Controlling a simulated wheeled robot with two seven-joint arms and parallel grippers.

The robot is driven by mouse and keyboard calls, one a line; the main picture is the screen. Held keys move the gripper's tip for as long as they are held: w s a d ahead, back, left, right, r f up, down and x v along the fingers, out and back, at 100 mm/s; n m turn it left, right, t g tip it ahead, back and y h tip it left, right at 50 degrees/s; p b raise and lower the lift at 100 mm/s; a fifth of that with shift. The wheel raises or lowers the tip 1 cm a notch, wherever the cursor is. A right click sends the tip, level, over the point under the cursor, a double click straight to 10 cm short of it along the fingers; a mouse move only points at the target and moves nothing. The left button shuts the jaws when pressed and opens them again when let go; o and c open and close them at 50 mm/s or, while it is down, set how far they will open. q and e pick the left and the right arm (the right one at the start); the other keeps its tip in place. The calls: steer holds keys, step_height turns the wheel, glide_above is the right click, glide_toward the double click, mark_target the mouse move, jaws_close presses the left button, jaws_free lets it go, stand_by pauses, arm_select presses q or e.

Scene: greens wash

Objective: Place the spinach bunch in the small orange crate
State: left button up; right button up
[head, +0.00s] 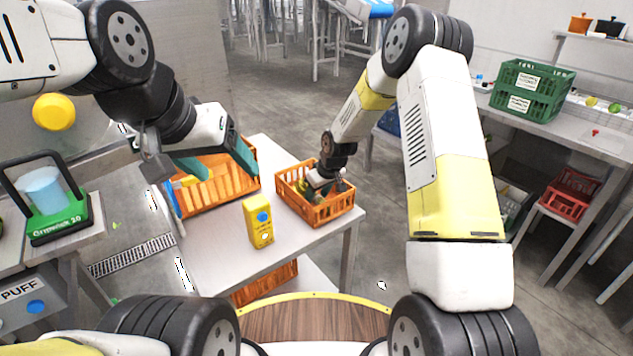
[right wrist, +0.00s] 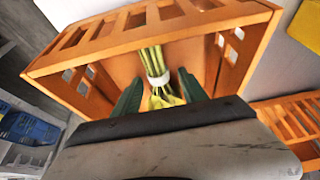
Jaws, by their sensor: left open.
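The small orange crate (head: 318,215) stands on the right part of the grey table; it also shows in the right wrist view (right wrist: 215,20). The spinach bunch (right wrist: 153,62), pale green stems with a white band, lies inside this crate; its leaves are partly hidden by my gripper. My right gripper (head: 322,185) reaches down into the crate. In the right wrist view its two teal fingers (right wrist: 160,92) stand apart on either side of the bunch, with a gap visible. My left gripper (head: 220,166) is open and empty above the larger orange crate (head: 222,198).
A yellow carton (head: 258,222) stands on the table in front of the crates. A green scale (head: 60,212) with a clear container is at the left. Green crates (head: 532,90) stand on the right counter, and a red crate (head: 567,195) sits below it.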

steer(key=s+d+r+m, duration=0.1)
steer(key=s+d+r, duration=0.3)
steer(key=r, duration=0.5)
steer(key=s+d+r+m+t+h, duration=0.1)
steer(key=s+d+r, duration=0.1)
steer(key=s+r, duration=0.55)
steer(key=s+d+r+m, duration=0.1)
steer(key=s+d+r, duration=0.2)
steer(key=r, duration=0.7)
steer(key=s+d+r+m, duration=0.1)
steer(key=s+d+r, duration=0.1)
steer(key=s, duration=0.8)
steer(key=s+d+r+m+t, duration=0.1)
steer(key=s+r, duration=0.3)
steer(key=s, duration=0.5)
steer(key=shift+s+d+m, duration=0.35)
steer(key=shift+d+m, duration=0.15)
steer(key=shift+m, duration=0.3)
steer(key=shift+r, duration=0.15)
